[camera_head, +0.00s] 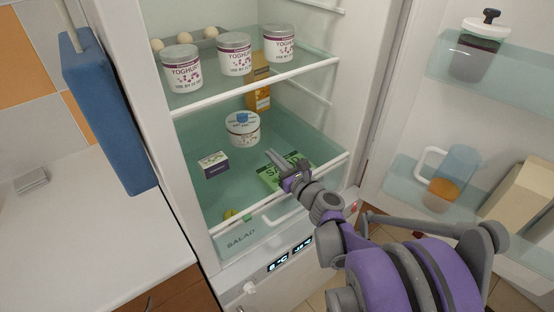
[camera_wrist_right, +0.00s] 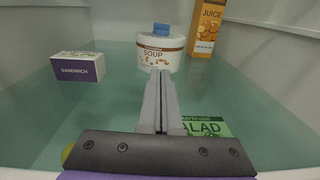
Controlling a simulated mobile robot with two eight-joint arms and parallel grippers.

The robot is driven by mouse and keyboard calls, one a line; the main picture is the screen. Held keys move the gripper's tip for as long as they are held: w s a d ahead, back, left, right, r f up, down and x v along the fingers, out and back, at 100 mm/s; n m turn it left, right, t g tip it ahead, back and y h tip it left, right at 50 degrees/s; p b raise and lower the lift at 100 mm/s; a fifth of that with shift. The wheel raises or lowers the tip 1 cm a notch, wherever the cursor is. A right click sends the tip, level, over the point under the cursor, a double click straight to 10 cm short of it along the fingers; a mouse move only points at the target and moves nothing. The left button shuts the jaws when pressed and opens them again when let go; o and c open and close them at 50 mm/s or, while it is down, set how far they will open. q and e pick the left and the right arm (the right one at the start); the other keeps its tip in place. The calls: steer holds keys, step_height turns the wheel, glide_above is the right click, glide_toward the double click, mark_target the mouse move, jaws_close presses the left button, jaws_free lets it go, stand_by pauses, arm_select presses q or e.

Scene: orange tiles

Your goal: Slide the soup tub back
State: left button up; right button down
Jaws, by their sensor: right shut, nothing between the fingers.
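The soup tub (camera_head: 242,129) is a white round tub with a blue knob on its lid, standing upright on the lower glass shelf of the open fridge. It also shows in the right wrist view (camera_wrist_right: 160,52), straight ahead of the fingers, with its SOUP label facing me. My right gripper (camera_head: 272,157) reaches in over the front of that shelf, its fingers together and empty. In the right wrist view its fingertips (camera_wrist_right: 160,73) overlap the tub's lower front; I cannot tell whether they touch it. My left gripper is not in view.
On the same shelf are a sandwich box (camera_head: 214,164) at left, a green salad pack (camera_head: 283,175) beneath my gripper and an orange juice carton (camera_head: 260,92) behind the tub to the right. Yoghurt tubs (camera_head: 235,54) stand on the shelf above. The open door (camera_head: 400,120) is at right.

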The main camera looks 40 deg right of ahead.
mark_target(252, 135)
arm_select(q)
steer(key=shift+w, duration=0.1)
arm_select(e)
steer(key=w, duration=0.3)
steer(key=w+d, duration=0.1)
steer(key=w, duration=0.5)
steer(key=shift+d, duration=0.15)
steer(key=w, duration=0.4)
steer(key=shift+w+d, duration=0.35)
steer(key=shift+w, duration=0.05)
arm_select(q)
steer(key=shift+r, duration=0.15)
arm_select(e)
steer(key=shift+s, duration=0.2)
